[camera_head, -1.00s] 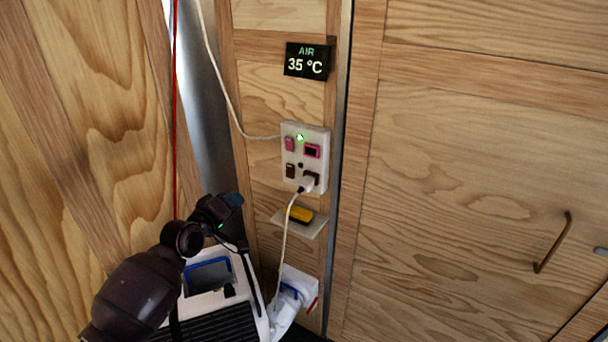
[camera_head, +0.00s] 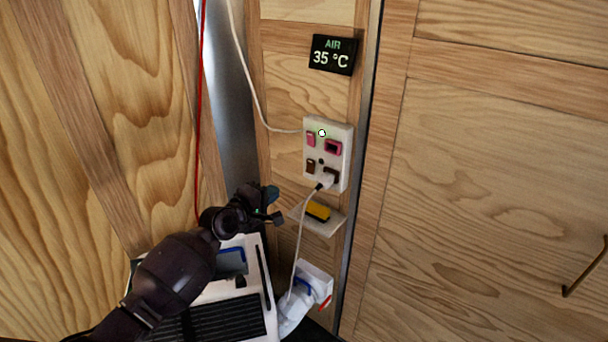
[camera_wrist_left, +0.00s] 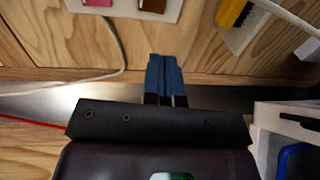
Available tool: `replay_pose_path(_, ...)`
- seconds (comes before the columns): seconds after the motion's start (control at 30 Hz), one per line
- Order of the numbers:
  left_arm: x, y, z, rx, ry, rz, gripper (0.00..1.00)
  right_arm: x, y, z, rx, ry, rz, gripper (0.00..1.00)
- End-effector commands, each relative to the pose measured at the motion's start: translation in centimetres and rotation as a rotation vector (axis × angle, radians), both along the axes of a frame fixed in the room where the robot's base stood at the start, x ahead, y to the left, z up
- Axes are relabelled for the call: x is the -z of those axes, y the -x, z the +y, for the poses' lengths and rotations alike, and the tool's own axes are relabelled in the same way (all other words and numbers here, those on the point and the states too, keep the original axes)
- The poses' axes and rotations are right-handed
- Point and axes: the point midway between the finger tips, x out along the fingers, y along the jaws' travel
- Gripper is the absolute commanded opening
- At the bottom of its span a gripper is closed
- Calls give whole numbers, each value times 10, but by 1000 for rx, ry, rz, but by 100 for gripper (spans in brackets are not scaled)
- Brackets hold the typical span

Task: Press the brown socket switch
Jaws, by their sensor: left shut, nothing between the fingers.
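The brown socket switch (camera_head: 311,166) is the small dark rocker at the lower left of the white socket panel (camera_head: 346,160). A pink switch (camera_head: 311,139) sits above it, and a brown socket with a white plug (camera_head: 325,180) in it is to its right. My left gripper (camera_head: 272,206) is below and left of the panel, apart from it. In the left wrist view the blue fingertips (camera_wrist_left: 165,75) are together and empty, pointing toward the wall. The brown switch (camera_wrist_left: 153,5) is at the top edge there, partly cut off. My right gripper is not in view.
A small shelf (camera_head: 331,226) with a yellow object (camera_head: 318,211) juts out below the panel. A white cable (camera_head: 297,240) hangs from the plug, near my gripper. A white box-shaped unit (camera_head: 262,325) stands below my left arm. A temperature display (camera_head: 333,54) is above.

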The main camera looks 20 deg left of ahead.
Motion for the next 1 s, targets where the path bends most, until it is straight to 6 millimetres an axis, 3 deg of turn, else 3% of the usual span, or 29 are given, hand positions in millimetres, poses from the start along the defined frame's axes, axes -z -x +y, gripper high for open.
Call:
replay_pose_path(0.17,3,-14,-6,2,0,0,0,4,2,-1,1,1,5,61)
replay_pose_path(0.7,15,-91,-33,1,-1,2,0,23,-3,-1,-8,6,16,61)
replay_pose_path(1.0,18,-122,-44,1,-1,2,0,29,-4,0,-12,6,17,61)
